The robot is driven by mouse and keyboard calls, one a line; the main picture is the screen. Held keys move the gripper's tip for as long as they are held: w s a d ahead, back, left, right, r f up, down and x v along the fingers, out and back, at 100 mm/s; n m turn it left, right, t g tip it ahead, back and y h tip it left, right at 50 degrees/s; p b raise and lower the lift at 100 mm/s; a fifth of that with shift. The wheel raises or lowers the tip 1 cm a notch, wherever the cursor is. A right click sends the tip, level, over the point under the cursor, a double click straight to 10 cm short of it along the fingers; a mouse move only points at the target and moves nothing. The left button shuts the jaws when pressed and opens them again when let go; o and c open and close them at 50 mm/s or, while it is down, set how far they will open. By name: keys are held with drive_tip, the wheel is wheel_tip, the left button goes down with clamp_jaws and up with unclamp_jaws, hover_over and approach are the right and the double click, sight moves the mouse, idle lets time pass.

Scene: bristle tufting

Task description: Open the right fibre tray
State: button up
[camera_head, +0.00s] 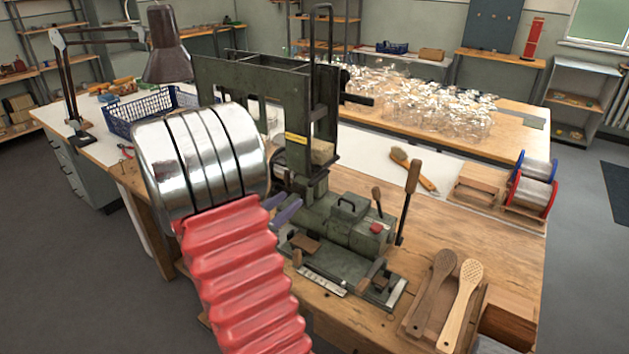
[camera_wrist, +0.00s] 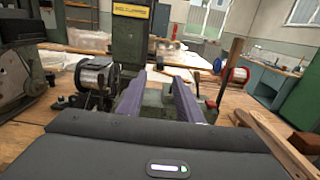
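A green tufting machine (camera_head: 310,110) stands on the wooden bench, with a tall frame and a low base. On its base is a green box with a handle on top (camera_head: 348,208), and a red knob (camera_head: 376,229) sits to its right. I cannot tell for certain which part is the right fibre tray. My gripper (camera_head: 284,208) has two purple fingers at the machine's left side, partly hidden by my red and silver arm. In the wrist view, the fingers (camera_wrist: 160,92) are apart, with green machine parts beyond and between them, and nothing visibly held.
Two wooden brush bodies (camera_head: 447,300) lie in a wooden holder at front right. Wire spools (camera_head: 532,187) stand at the bench's right end. An upright wooden-handled lever (camera_head: 412,178) rises beside the machine. A blue crate (camera_head: 150,110) and lamp (camera_head: 168,50) are at left.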

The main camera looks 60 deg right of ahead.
sight(309, 184)
drive_tip(key=d, duration=0.4)
drive_tip(key=s+d, duration=0.1)
drive_tip(key=d, duration=0.4)
drive_tip(key=s+d, duration=0.1)
drive_tip(key=d, duration=0.3)
drive_tip(key=shift+s+d, duration=0.1)
drive_tip(key=shift+d, duration=0.15)
drive_tip(key=shift+c, duration=0.5)
clamp_jaws()
